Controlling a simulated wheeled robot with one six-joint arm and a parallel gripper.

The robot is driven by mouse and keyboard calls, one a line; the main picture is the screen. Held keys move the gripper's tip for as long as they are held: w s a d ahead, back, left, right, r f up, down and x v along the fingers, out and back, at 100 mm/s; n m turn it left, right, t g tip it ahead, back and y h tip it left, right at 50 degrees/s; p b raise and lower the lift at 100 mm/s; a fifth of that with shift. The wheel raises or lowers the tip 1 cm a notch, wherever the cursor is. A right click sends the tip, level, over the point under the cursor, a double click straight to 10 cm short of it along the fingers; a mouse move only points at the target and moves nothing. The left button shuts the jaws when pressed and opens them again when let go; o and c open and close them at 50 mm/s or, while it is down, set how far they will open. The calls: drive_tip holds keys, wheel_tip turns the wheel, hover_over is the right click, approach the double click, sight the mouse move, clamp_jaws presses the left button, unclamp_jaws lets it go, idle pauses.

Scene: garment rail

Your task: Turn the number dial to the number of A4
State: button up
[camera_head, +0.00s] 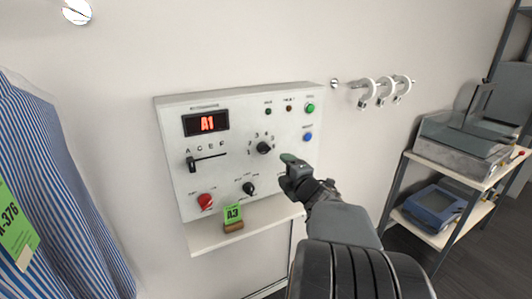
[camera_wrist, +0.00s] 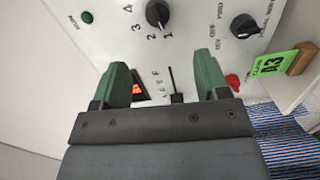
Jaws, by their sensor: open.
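The number dial (camera_head: 264,147) is a black knob on the white control panel (camera_head: 290,190). The wrist view shows the dial (camera_wrist: 158,14) at the top, numbers around it; its pointer seems turned towards 1. The red display (camera_head: 207,123) reads A1; it is partly hidden by a finger in the wrist view (camera_wrist: 138,90). The letter slider (camera_head: 191,164) sits at the left end of its slot, by A. My gripper (camera_head: 289,160) is open and empty, in front of the panel, right of and below the dial. Its green fingers (camera_wrist: 162,78) are apart, with nothing between them.
A green tag (camera_head: 233,212) reading A3 stands in a wooden block on the ledge (camera_head: 205,240). The panel also has a red knob (camera_head: 205,201) and a lower black knob (camera_head: 249,188). A striped shirt (camera_head: 60,200) hangs left. A shelf unit (camera_head: 465,176) stands right.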

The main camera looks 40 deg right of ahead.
sight(266, 151)
drive_tip(key=shift+n+t+y, duration=0.3)
drive_tip(key=shift+n+y, duration=0.1)
drive_tip(key=shift+n, duration=0.3)
drive_tip(key=w+p, duration=0.1)
drive_tip(key=w, duration=0.3)
drive_tip(key=w+d+p, duration=0.1)
drive_tip(key=w, duration=0.3)
drive_tip(key=w+d+p, duration=0.1)
drive_tip(key=w, duration=0.4)
drive_tip(key=shift+w, duration=0.1)
drive_tip(key=c, duration=0.9)
